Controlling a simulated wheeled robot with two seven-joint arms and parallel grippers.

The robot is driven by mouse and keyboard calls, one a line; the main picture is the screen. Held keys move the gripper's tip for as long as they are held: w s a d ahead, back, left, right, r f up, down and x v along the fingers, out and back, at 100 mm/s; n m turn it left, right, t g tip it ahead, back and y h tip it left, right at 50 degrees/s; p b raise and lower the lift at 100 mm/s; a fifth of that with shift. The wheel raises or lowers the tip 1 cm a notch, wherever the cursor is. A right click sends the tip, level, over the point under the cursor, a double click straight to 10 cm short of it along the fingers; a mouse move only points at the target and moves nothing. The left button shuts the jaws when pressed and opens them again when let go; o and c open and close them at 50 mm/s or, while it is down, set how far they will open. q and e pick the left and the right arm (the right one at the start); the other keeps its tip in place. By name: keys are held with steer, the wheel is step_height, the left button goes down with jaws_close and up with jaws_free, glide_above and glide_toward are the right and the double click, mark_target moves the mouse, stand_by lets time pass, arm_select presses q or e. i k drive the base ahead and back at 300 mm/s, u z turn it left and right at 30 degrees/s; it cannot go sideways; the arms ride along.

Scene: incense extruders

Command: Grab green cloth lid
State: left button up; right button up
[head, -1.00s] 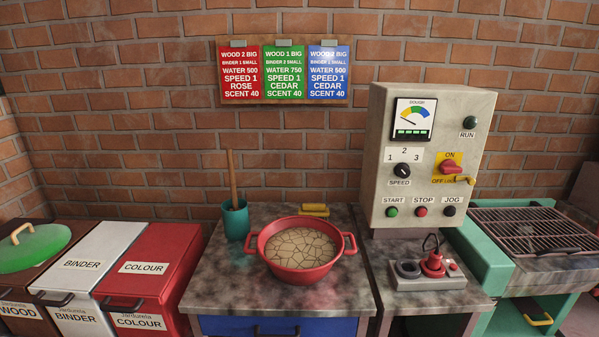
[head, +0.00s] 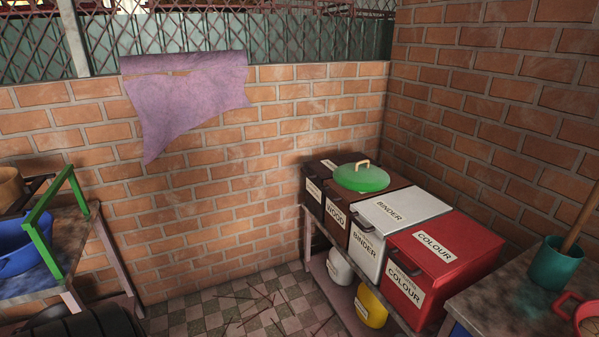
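A round green lid (head: 361,178) with a tan handle on top lies on the dark brown wood bin (head: 338,216), in the row of bins against the right-hand brick wall. From here I cannot tell whether its surface is cloth. Neither of my grippers shows in the head view.
A white binder bin (head: 420,205) and a red colour bin (head: 465,255) stand in front of the lid's bin. A table with a teal cup (head: 557,264) is at lower right. A left table holds a blue basin (head: 22,250). The tiled floor (head: 225,310) between has scattered sticks.

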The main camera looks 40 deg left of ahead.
mark_target(361, 177)
steer(key=u, duration=1.4)
steer(key=k, duration=0.65)
steer(key=u, duration=0.4)
steer(key=i, duration=0.85)
steer(key=z, duration=1.15)
steer(key=i, duration=0.85)
steer(key=z, duration=0.9)
